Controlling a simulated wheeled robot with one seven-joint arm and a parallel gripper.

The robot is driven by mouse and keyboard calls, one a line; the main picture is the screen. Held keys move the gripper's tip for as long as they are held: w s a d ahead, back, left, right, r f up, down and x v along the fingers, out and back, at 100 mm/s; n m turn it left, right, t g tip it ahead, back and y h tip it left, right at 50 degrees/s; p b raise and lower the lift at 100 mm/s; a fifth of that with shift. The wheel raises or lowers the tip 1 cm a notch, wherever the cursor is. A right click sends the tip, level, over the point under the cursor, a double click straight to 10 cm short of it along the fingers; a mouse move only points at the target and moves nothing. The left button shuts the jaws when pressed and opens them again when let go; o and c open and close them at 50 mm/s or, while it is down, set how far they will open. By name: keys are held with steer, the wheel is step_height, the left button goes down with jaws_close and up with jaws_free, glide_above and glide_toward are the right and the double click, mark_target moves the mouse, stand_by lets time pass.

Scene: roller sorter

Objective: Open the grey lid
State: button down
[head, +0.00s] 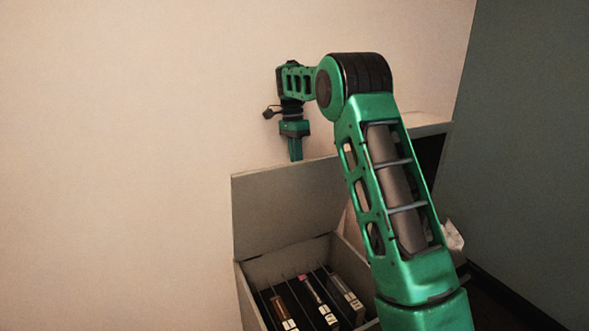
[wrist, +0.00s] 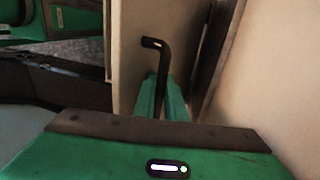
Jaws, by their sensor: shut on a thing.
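The grey lid (head: 285,208) stands raised, roughly upright, at the back of an open grey box (head: 247,291). Part of the lid is hidden behind my arm. My gripper (head: 295,154) points down at the lid's top edge, with its fingertips partly hidden behind it. In the wrist view, a black bent handle (wrist: 156,44) runs down between the green fingers of my gripper (wrist: 160,98), which are shut on it. The pale lid panel (wrist: 128,58) shows beside the handle.
Inside the box, several upright cases (head: 313,300) stand between thin dividers. A pale wall (head: 120,150) rises behind the lid, close to my gripper. A dark green wall (head: 530,160) bounds the right side. My arm reaches over the box's right part.

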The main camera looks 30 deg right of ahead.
steer(key=c, duration=1.9)
jaws_free()
steer(key=shift+s+d+r, duration=0.1)
steer(key=shift+r, duration=0.6)
steer(key=shift+o, duration=0.4)
steer(key=shift+s+r, duration=0.25)
steer(key=shift+s, duration=0.05)
steer(key=shift+w+a+f, duration=0.1)
steer(key=shift+a+f, duration=0.1)
steer(key=shift+w+d+f, duration=0.1)
steer(key=shift+f, duration=0.05)
steer(key=v, duration=1)
steer(key=shift+r, duration=0.35)
steer(key=shift+w, duration=0.15)
